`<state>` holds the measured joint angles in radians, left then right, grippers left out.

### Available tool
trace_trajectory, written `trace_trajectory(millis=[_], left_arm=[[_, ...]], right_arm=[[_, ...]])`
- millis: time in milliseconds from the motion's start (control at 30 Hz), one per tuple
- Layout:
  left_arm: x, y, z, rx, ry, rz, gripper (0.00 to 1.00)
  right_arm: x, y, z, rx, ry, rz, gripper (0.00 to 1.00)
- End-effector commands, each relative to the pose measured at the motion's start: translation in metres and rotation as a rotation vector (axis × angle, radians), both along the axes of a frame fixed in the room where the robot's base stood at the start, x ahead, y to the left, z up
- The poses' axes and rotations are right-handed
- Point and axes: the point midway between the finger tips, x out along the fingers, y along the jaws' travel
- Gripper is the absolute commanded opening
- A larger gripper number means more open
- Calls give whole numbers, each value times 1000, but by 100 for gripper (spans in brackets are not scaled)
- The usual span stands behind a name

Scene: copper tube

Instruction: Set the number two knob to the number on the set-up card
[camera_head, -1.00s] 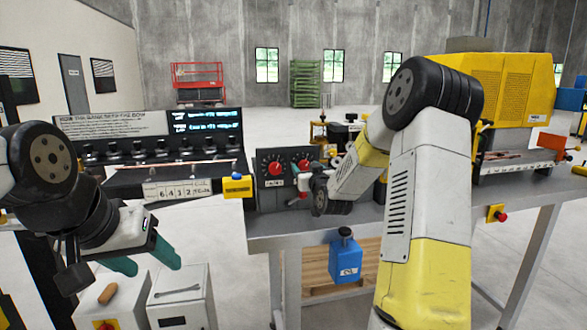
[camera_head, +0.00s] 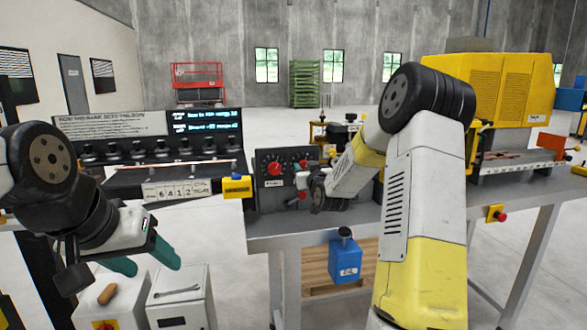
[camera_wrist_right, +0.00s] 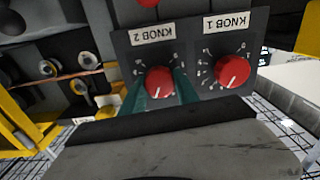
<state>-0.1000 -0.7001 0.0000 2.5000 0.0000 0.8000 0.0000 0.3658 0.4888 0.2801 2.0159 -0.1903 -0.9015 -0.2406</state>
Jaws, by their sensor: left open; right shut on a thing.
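The number two knob (camera_wrist_right: 159,82) is red, on a dark panel under an upside-down "KNOB 2" label in the right wrist view. My right gripper (camera_wrist_right: 160,92) is shut on it, one green finger on each side. In the head view, the right gripper (camera_head: 302,180) is at the panel's right side and partly covers this knob. The number one knob (camera_wrist_right: 233,71) is red and stands free beside it. My left gripper (camera_head: 150,262) is open and empty above the white boxes. A white strip (camera_head: 176,190) shows digits resembling 6 4 1 2; I cannot tell whether it is the set-up card.
The control panel (camera_head: 258,200) stands on a grey bench (camera_head: 290,230). A yellow box (camera_head: 237,187) is left of the panel. A lit screen (camera_head: 205,121) at the back left has text too small to read surely.

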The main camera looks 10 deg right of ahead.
Motion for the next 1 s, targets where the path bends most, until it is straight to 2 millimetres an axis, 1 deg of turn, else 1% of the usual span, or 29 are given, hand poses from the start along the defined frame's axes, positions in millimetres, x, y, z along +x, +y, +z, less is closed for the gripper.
trace_trajectory(millis=[267,800,1000], left_arm=[[0,0,0,0,0,0,59],[0,0,0,0,0,0,59],[0,0,0,0,0,0,59]], right_arm=[[0,1,0,-126,-4,1,0],[0,2,-1,-607,-21,2,0],[0,2,-1,-755,-25,2,0]])
